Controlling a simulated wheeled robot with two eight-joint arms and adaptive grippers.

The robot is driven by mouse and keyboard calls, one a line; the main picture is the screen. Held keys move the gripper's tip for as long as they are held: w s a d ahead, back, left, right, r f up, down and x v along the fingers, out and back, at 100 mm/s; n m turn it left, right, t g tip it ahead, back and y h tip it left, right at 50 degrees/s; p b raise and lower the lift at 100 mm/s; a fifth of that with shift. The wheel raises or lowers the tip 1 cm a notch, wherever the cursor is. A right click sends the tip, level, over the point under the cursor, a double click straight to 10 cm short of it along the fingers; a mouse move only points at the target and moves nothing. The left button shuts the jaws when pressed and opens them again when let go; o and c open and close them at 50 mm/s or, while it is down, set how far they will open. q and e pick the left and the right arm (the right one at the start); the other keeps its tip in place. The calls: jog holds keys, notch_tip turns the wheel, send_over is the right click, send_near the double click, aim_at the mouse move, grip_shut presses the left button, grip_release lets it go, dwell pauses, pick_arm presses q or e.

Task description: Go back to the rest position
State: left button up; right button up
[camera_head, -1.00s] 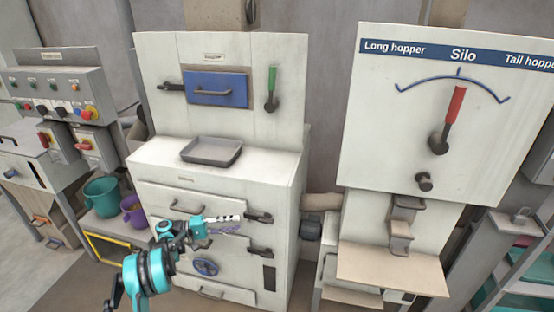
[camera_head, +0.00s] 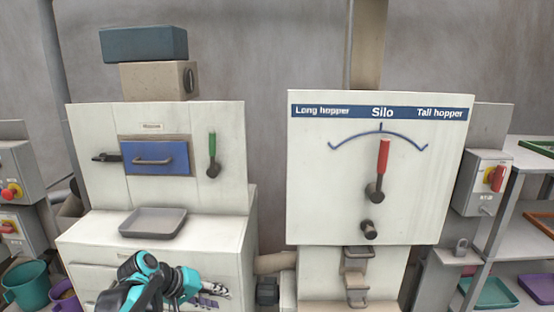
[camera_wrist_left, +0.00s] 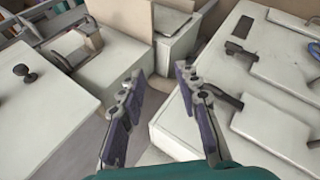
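My left gripper (camera_head: 213,292) shows at the bottom of the head view, in front of the white cabinet below the grey tray. In the left wrist view my left gripper (camera_wrist_left: 157,110) has its two fingers spread apart with nothing between them. Cabinet surfaces and the floor show beyond the fingers. My right gripper is not in either view.
A white machine (camera_head: 85,148) with a blue drawer (camera_head: 156,157), a green lever (camera_head: 212,155) and a grey tray (camera_head: 153,221) stands at left. The Silo panel (camera_head: 330,200) with a red lever (camera_head: 383,165) stands at right. Buckets (camera_head: 26,284) and shelves (camera_head: 500,225) flank them.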

pick_arm(q)
jog(key=s+a+f+m+t+y, duration=0.1)
jog(key=s+f+m+y, duration=0.1)
jog(key=s, duration=0.8)
jog(key=s+f+m+t+y, duration=0.1)
jog(key=s+y, duration=0.3)
jog(key=s, duration=0.7)
jog(key=shift+s+a+f+m, duration=0.15)
jog(key=shift+a+f+m, duration=0.25)
jog(key=shift+m, duration=0.1)
